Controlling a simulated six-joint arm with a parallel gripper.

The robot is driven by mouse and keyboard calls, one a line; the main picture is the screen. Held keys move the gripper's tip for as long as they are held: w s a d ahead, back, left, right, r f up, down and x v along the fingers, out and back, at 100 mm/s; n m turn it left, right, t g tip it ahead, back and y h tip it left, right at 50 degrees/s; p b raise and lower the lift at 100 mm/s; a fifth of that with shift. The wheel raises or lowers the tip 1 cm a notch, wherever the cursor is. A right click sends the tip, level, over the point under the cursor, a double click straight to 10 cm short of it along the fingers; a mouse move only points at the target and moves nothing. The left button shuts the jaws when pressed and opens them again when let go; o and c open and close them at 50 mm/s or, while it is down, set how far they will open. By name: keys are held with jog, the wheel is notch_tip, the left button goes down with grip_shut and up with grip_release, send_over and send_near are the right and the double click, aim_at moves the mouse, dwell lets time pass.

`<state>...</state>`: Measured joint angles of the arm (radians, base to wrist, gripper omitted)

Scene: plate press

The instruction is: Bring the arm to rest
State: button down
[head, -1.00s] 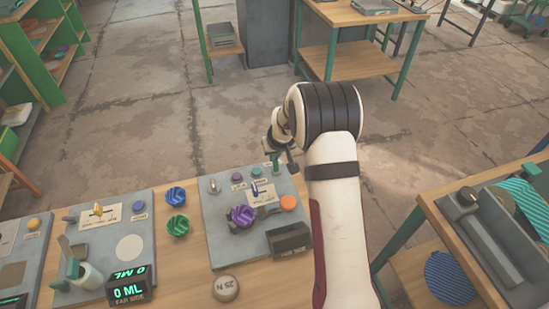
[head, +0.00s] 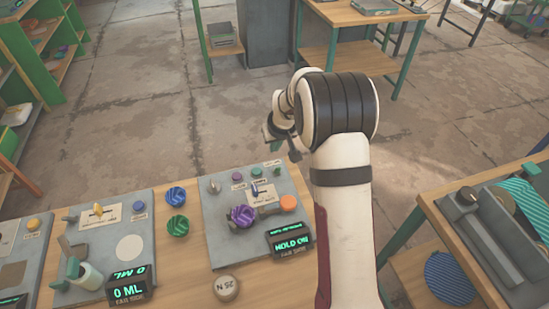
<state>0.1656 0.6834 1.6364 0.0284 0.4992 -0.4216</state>
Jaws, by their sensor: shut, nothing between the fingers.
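My gripper (head: 282,148) is shut and empty. It hangs in the air beyond the back right edge of the grey press panel (head: 217,240), apart from it, and my arm hides part of that area.
A blue ball (head: 176,196), a green ball (head: 178,226) and a round weight marked 25 N (head: 227,288) lie on the wooden bench beside the panel. A second panel (head: 103,253) with a 0 ML display stands left. Another bench (head: 432,210) is at right.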

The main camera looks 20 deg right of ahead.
jog(key=shift+w+r, duration=0.2)
jog(key=shift+r, duration=0.9)
jog(key=s+a+r+m+g, duration=0.1)
jog(key=s+a+r, duration=0.15)
jog(key=s, duration=0.45)
jog(key=s+a+r+m+g+y, duration=0.1)
jog(key=s+a+r, duration=0.1)
jog(key=s+r, duration=0.3)
jog(key=s+a+r+m, duration=0.1)
jog(key=s+a+r, duration=0.2)
jog(key=s, duration=0.5)
jog(key=s+a+m+g, duration=0.2)
jog(key=s+a, duration=0.1)
jog(key=s, duration=1.6)
jog(key=shift+s+f+m+g+y, duration=0.3)
jog(key=shift+f+g+y, duration=0.05)
jog(key=shift+g+y, duration=0.05)
